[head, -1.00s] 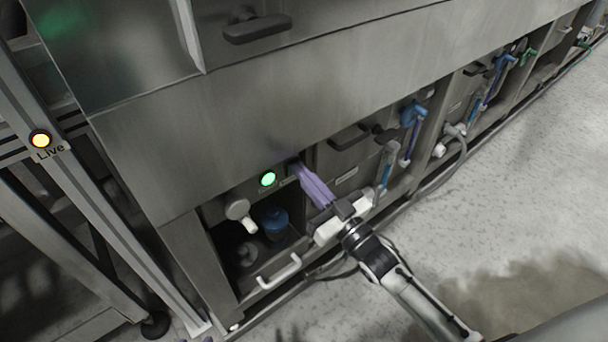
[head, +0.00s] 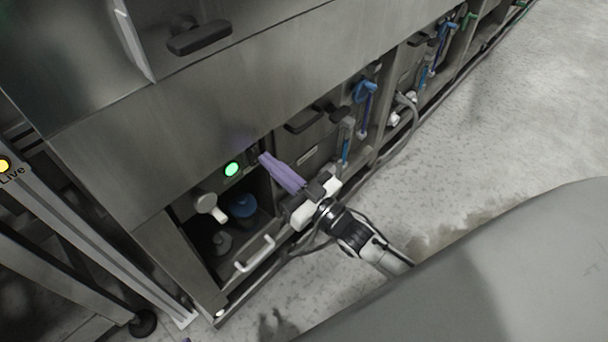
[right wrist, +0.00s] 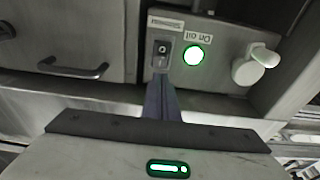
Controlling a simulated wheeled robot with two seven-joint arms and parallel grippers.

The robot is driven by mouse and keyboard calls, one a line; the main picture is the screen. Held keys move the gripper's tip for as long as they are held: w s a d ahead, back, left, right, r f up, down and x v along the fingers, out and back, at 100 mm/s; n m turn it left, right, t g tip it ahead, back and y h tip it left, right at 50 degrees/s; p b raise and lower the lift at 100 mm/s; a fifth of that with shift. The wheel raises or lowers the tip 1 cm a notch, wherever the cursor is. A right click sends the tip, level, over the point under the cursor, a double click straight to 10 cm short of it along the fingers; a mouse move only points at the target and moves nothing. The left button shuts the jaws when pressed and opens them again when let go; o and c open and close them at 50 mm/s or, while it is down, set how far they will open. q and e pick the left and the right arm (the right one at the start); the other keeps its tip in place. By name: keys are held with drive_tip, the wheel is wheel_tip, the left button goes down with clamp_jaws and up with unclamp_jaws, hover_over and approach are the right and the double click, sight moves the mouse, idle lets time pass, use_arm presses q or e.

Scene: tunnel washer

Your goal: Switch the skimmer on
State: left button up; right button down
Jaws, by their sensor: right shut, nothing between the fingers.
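A small dark rocker switch (right wrist: 161,54) with a round mark sits on the grey panel in the right wrist view, below a small label. A lit green lamp (right wrist: 194,55) is beside it, with an upside-down label; the lamp also shows in the head view (head: 232,169). My right gripper (head: 263,159) is shut and empty, its purple fingers pointing at the panel just right of the lamp. In the right wrist view its fingertips (right wrist: 160,79) are at the switch's lower edge; I cannot tell whether they touch. In the head view they hide the switch. My left gripper is not in view.
A white knob valve (head: 207,203) is left of the lamp, above an open bay with a blue-capped part (head: 242,206) and a white handle (head: 255,254). A metal frame with a yellow lamp (head: 4,165) stands left. Open floor lies right.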

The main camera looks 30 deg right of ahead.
use_arm(q)
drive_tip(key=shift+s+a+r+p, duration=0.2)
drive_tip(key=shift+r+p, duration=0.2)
drive_tip(key=shift+p, duration=0.45)
use_arm(e)
drive_tip(key=s+d+r, duration=0.2)
drive_tip(key=s+d, duration=0.1)
drive_tip(key=s, duration=0.7)
drive_tip(key=shift+d+r, duration=0.15)
drive_tip(key=shift+r, duration=0.05)
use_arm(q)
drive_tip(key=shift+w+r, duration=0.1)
